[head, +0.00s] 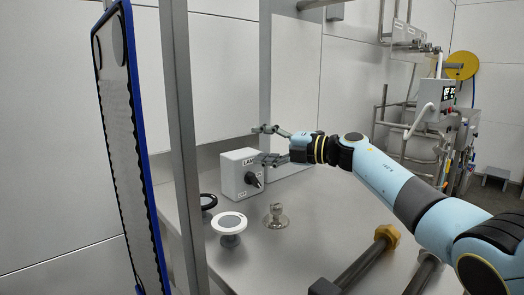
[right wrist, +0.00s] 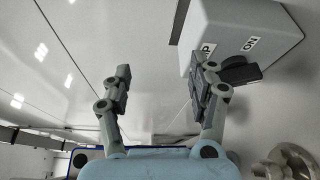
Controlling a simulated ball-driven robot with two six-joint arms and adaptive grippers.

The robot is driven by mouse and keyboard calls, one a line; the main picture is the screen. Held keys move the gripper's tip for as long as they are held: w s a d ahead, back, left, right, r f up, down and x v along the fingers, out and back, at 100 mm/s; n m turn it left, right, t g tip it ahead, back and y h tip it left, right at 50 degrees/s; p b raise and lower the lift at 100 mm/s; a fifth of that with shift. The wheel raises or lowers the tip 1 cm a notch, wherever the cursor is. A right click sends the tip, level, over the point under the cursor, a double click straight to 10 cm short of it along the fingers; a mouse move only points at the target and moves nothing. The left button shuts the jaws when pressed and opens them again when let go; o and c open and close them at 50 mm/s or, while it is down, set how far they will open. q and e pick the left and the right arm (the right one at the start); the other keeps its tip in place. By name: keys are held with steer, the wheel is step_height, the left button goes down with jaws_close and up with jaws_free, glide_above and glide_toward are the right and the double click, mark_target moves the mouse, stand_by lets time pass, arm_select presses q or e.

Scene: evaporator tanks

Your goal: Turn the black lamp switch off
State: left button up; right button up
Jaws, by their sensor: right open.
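The black lamp switch (head: 252,180) is a rotary knob on the front face of a light grey box (head: 233,176) labelled LAMP. In the head view its handle slants down to the right. The switch also shows in the right wrist view (right wrist: 240,72), partly behind a finger, near an ON label on the box. My right gripper (head: 264,145) is open and empty, with its fingers pointing left, around the upper right of the box. In the right wrist view the gripper (right wrist: 161,80) has one finger overlapping the box face; contact cannot be told. My left gripper is not in view.
A white round handwheel (head: 229,222), a black one (head: 208,201) and a metal fitting (head: 276,216) stand on the metal surface close to the box. A vertical steel post (head: 181,140) stands to the left. A yellow knob (head: 387,236) is at the lower right.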

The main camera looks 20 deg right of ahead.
mark_target(255, 178)
steer(key=s+f+n+h+p, duration=0.1)
steer(key=n+p, duration=0.1)
steer(key=p, duration=0.1)
steer(key=s+f+n+h+p, duration=0.1)
steer(key=n+h+p, duration=0.1)
steer(key=n+p, duration=0.1)
steer(key=s+a+f+n+h+p, duration=0.1)
steer(key=s+n+h+p, duration=0.1)
steer(key=p, duration=0.2)
steer(key=shift+f, duration=0.4)
steer(key=c, duration=0.4)
steer(key=s+n+h+p, duration=0.1)
steer(key=s+n+p, duration=0.1)
steer(key=n, duration=0.1)
steer(key=s+n+h+p, duration=0.2)
steer(key=n, duration=0.1)
steer(key=s+n+h+p, duration=0.1)
steer(key=s+n+p, duration=0.1)
steer(key=shift+s+f+n+t+p, duration=0.15)
steer(key=shift+f+n+t+p, duration=0.25)
steer(key=shift+f+n+h, duration=0.15)
steer(key=shift+n+h, duration=0.15)
steer(key=shift+w+f, duration=0.2)
steer(key=shift+w, duration=0.05)
steer(key=b+x, duration=0.5)
steer(key=x, duration=0.4)
steer(key=shift+f, duration=0.15)
steer(key=shift+w+b, duration=0.4)
steer(key=shift+w, duration=0.1)
jaws_close()
